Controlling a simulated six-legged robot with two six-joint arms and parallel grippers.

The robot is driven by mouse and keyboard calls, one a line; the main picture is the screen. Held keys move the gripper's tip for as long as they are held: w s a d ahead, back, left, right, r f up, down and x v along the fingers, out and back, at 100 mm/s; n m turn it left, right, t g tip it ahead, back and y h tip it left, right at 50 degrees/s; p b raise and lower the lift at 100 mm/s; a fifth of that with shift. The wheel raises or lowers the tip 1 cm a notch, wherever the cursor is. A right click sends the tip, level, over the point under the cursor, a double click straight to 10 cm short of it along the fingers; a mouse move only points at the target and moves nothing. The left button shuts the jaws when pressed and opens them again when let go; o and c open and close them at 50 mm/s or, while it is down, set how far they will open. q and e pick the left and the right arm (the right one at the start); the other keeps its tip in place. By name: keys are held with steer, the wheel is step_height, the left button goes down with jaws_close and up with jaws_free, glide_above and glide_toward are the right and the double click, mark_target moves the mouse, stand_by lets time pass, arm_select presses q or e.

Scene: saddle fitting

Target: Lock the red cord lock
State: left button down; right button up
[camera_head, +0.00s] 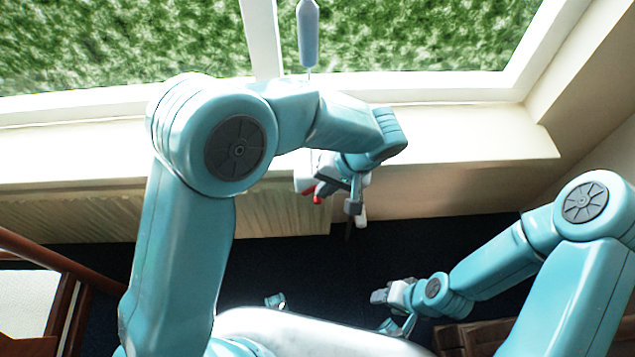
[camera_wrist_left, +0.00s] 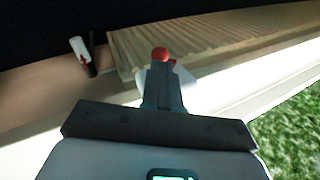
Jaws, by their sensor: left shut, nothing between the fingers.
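The red cord lock shows as small red parts (camera_head: 318,197) on a whitish body, at the sill's front below the window in the head view. In the left wrist view a round red knob (camera_wrist_left: 160,54) sits right at my left fingertips, with a pale plate behind it. I cannot tell whether they touch. My left gripper (camera_head: 353,207) is shut and empty, beside the red parts; its dark fingers (camera_wrist_left: 163,82) point at the knob. The wrist partly hides the lock. My right gripper (camera_head: 390,305) is low at right, away from the lock; its jaws are unclear.
A blue-grey tassel (camera_head: 308,40) hangs on a thin cord before the window. A pale sill (camera_head: 470,150) runs under it, with a ribbed panel (camera_head: 265,217) below. A white piece with red and dark parts (camera_wrist_left: 80,48) stands apart. Brown wooden furniture (camera_head: 60,270) is at left.

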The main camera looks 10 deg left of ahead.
arm_select(q)
steer(key=d+f+y, duration=0.2)
steer(key=y, duration=0.1)
steer(key=shift+w+d+f+g+b, duration=0.2)
steer(key=shift+w+f+g+b, duration=0.1)
steer(key=shift+w+f+g, duration=0.1)
arm_select(e)
steer(key=shift+w+d+f, duration=0.1)
steer(key=shift+d+f, duration=0.15)
steer(key=shift+d, duration=0.1)
arm_select(q)
steer(key=shift+s+a, duration=0.1)
steer(key=shift+a, duration=0.1)
steer(key=shift+s+a, duration=0.2)
steer(key=shift+a, duration=0.45)
arm_select(e)
steer(key=shift+f, duration=0.15)
arm_select(q)
step_height(320, 180, up, 20)
steer(key=p, duration=0.3)
steer(key=shift+d, duration=0.25)
arm_select(e)
step_height(320, 180, up, 4)
steer(key=shift+f, duration=0.1)
arm_select(q)
steer(key=shift+w, duration=0.15)
